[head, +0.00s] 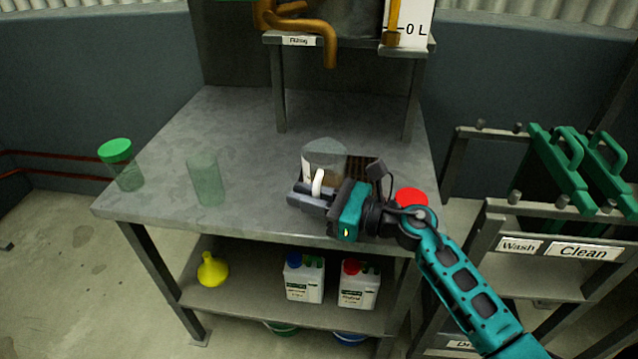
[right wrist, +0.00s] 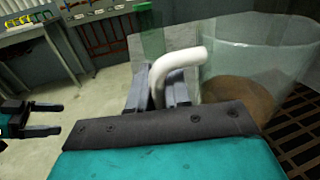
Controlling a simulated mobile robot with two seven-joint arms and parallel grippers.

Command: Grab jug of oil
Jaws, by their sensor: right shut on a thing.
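A clear jug (head: 325,150) with a white handle (head: 318,183) is at the right part of the grey metal table. In the right wrist view the jug (right wrist: 262,48) has a brownish area low down, perhaps oil. My right gripper (head: 308,198) is shut on the jug's white handle (right wrist: 182,62). I cannot tell whether the jug rests on the table or is slightly raised. My left gripper (right wrist: 45,118) shows only at the left edge of the right wrist view, its two fingers apart and empty.
The table (head: 250,125) also holds a green-lidded jar (head: 123,165) and a clear greenish cup (head: 206,178) at left. A raised stand (head: 280,85) with brown pipes is behind. A Wash/Clean rack (head: 550,250) stands at right.

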